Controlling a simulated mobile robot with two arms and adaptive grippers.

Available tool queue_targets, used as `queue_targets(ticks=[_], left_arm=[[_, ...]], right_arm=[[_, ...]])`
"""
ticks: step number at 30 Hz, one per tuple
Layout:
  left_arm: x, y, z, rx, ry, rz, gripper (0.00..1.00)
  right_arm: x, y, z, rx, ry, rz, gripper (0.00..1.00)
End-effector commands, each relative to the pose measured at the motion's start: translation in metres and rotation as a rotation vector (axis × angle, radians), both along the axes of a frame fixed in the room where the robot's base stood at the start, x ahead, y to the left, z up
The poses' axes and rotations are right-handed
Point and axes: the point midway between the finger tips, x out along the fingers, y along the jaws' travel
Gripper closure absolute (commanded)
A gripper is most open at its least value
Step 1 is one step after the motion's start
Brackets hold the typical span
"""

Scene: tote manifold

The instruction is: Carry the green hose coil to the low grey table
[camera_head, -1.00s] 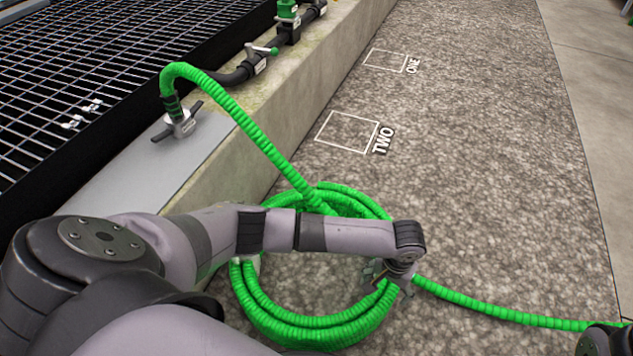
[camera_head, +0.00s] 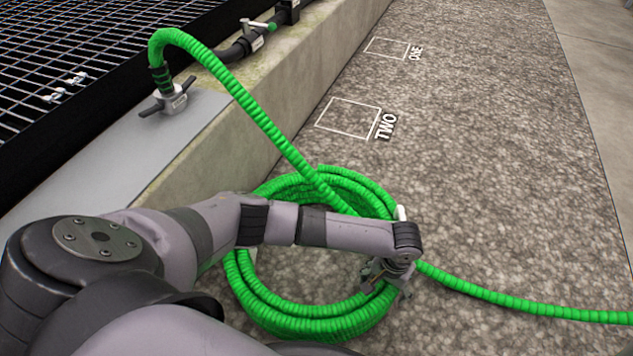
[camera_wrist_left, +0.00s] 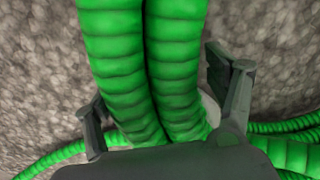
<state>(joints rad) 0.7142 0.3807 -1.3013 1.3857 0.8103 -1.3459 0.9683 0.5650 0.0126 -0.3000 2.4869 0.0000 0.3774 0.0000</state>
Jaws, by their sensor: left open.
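The green hose coil (camera_head: 310,315) lies on the grey gravel-textured floor beside the concrete kerb. One end rises from it to a fitting (camera_head: 168,98) on the kerb, and the other end trails off to the right. My left gripper (camera_head: 385,285) is over the coil's right side. In the left wrist view two green hose strands (camera_wrist_left: 145,65) run between its spread fingers (camera_wrist_left: 165,100). The fingers are open, one on each side of the strands. I cannot tell whether they touch the hose. My right gripper and the low grey table are not identifiable in these views.
A concrete kerb (camera_head: 235,150) runs along the left, with a black metal grating (camera_head: 60,60) behind it. White floor squares marked TWO (camera_head: 350,118) and ONE (camera_head: 387,48) lie ahead. The floor to the right is clear apart from the trailing hose.

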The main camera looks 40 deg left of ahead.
Motion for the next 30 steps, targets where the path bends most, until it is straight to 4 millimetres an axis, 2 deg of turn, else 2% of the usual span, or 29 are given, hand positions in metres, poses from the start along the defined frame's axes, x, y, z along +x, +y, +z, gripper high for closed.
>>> queue_targets(ticks=[9, 30], left_arm=[[0.0004, -0.0003, -0.0021, -0.001, -0.001, 0.0, 0.22], [0.0002, 0.0, -0.0024, 0.0, 0.0, 0.001, 0.68]], right_arm=[[-0.0028, 0.0003, 0.0014, -0.001, -0.008, -0.001, 0.5], [-0.0023, 0.0005, 0.0011, -0.001, -0.007, 0.0, 0.5]])
